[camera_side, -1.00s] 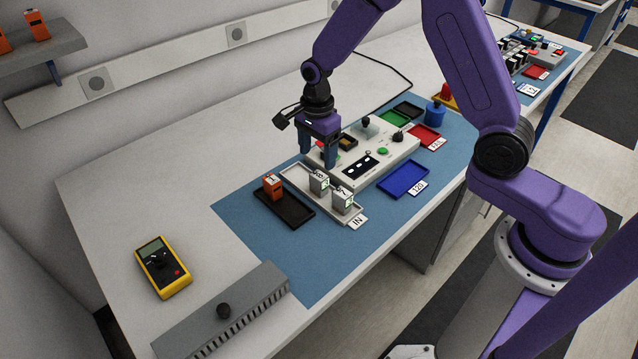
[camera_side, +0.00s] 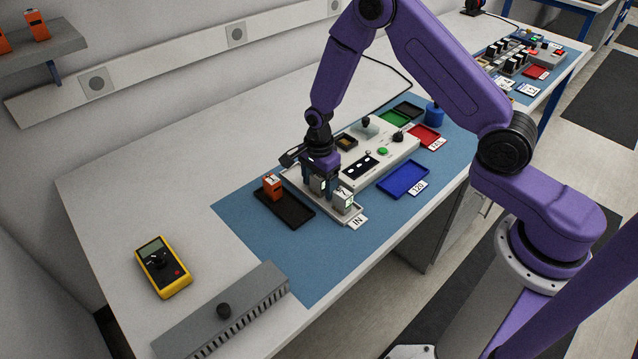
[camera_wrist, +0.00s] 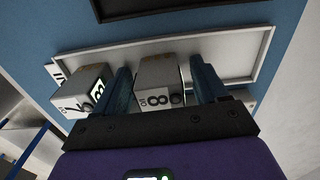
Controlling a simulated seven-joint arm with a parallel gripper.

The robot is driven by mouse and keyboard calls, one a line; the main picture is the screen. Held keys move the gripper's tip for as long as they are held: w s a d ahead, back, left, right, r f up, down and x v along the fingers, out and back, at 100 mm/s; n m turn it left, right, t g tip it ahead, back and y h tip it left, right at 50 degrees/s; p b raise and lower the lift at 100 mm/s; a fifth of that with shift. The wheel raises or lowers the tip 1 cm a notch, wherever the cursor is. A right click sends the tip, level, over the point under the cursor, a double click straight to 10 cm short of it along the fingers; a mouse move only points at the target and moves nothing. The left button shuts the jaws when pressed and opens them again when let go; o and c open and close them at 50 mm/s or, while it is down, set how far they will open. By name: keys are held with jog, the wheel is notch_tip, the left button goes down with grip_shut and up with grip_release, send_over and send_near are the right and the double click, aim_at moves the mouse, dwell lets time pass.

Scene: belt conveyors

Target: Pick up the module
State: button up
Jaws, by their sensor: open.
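A grey module (camera_wrist: 158,72) with a white label stands in the shallow light tray (camera_wrist: 235,48) marked IN. In the side view this module (camera_side: 318,185) is partly hidden by my gripper (camera_side: 320,182). My gripper is open and pointed down, with one dark blue finger on each side of that module. The wrist view shows a gap on the right finger's side; I cannot tell whether the left finger touches. A second grey module (camera_wrist: 82,92) stands in the same tray, just outside the left finger; it also shows in the side view (camera_side: 343,201).
A black tray (camera_side: 293,213) with an orange module (camera_side: 272,186) lies beside the IN tray. A test panel (camera_side: 400,150) stands behind it. Blue (camera_side: 403,179), red (camera_side: 425,136) and green (camera_side: 394,119) trays lie around the panel. A yellow multimeter (camera_side: 163,267) is far left.

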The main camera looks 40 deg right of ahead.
jog(key=shift+c, duration=0.3)
jog(key=c, duration=1)
jog(key=shift+r, duration=1.35)
jog(key=s+d+r, duration=0.2)
jog(key=s+r, duration=0.8)
jog(key=s, duration=0.4)
jog(key=shift+o, duration=0.5)
jog(key=shift+r, duration=0.1)
